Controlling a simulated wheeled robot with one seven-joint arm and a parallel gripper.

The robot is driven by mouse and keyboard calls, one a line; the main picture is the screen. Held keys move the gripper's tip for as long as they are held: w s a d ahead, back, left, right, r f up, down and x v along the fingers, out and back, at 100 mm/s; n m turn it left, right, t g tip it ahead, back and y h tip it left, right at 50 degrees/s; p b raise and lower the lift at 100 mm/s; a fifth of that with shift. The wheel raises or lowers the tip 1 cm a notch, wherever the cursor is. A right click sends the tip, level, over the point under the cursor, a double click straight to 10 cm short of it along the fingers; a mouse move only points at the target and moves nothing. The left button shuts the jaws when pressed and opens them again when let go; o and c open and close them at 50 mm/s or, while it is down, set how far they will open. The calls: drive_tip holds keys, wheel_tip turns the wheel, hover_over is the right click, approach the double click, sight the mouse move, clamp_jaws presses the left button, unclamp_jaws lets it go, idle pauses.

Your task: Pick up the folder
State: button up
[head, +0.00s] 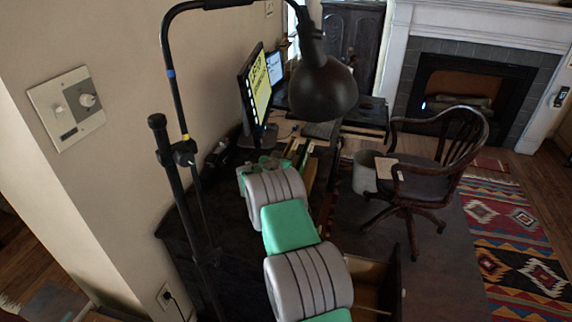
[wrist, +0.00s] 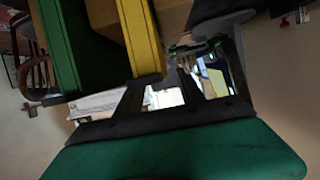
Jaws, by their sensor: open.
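My gripper (wrist: 160,92) is open in the wrist view, with its two dark fingers apart and no object clearly held between them. Just beyond the left finger are a tall green folder-like item (wrist: 62,45) and a narrow yellow one (wrist: 139,38), standing side by side with a brown surface between them. I cannot tell which is the folder. In the head view, yellow and green upright items (head: 300,155) stand on the dark desk just beyond my gripper (head: 265,162), which is mostly hidden behind my arm.
A black lamp (head: 322,90) hangs above the desk, with a dark stand left of my arm. A monitor (head: 257,90) stands by the wall. A wooden chair (head: 430,165) and a grey bin (head: 365,173) are right of the desk. A drawer (head: 375,285) is open. The rug area is clear.

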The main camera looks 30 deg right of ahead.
sight(285, 155)
drive_tip(key=x, duration=0.3)
drive_tip(key=shift+f, duration=0.1)
drive_tip(key=shift+c, duration=0.5)
clamp_jaws()
idle(0.8)
